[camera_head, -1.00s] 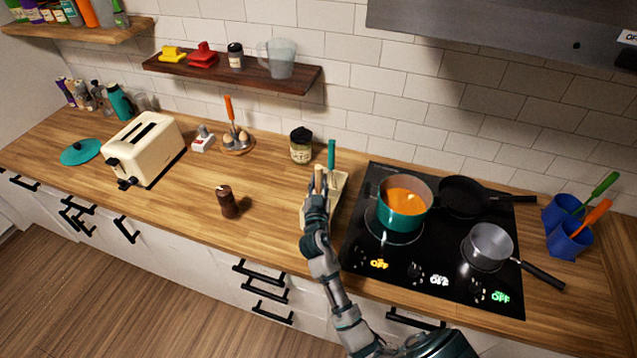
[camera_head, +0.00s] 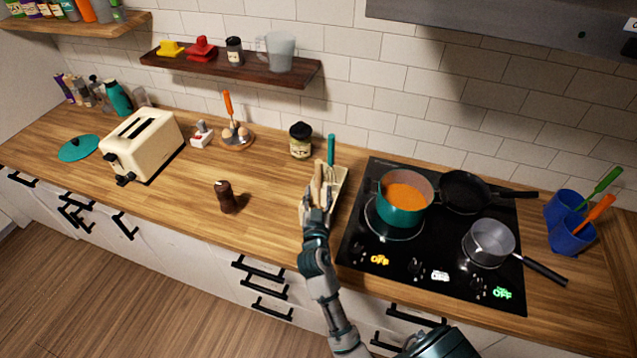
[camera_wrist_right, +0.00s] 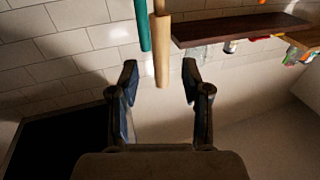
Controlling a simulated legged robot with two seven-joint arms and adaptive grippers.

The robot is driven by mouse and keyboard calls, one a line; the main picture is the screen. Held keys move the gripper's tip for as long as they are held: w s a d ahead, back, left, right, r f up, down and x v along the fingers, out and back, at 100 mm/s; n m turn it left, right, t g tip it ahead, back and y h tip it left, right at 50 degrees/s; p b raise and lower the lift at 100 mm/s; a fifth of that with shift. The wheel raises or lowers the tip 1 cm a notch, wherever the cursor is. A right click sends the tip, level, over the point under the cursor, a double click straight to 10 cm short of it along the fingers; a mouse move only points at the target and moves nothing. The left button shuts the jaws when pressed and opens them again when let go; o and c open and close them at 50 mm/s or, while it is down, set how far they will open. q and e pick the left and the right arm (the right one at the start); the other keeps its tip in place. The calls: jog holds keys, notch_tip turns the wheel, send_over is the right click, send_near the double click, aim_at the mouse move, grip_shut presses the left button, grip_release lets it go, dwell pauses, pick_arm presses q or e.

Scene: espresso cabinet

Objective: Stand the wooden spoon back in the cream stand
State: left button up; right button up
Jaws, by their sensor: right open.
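The wooden spoon (camera_head: 319,172) shows its pale handle upright at the cream stand (camera_head: 340,188), just beyond my right gripper (camera_head: 316,199). In the right wrist view the spoon handle (camera_wrist_right: 161,50) hangs down in the picture between the lines of my open right gripper (camera_wrist_right: 160,75). Its end reaches about fingertip level, with gaps on both sides. A teal-handled utensil (camera_head: 331,149) stands in the stand beside it and also shows in the wrist view (camera_wrist_right: 144,25). The spoon's lower part is hidden. My left gripper is out of view.
The black cooktop (camera_head: 365,250) with a teal pot (camera_head: 403,212) of orange soup is close on the right. A brown pepper mill (camera_head: 226,197) stands left, with clear counter between.

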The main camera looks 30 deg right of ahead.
jog(key=b+v, duration=0.1)
jog(key=v, duration=0.4)
jog(key=shift+s+a, duration=0.3)
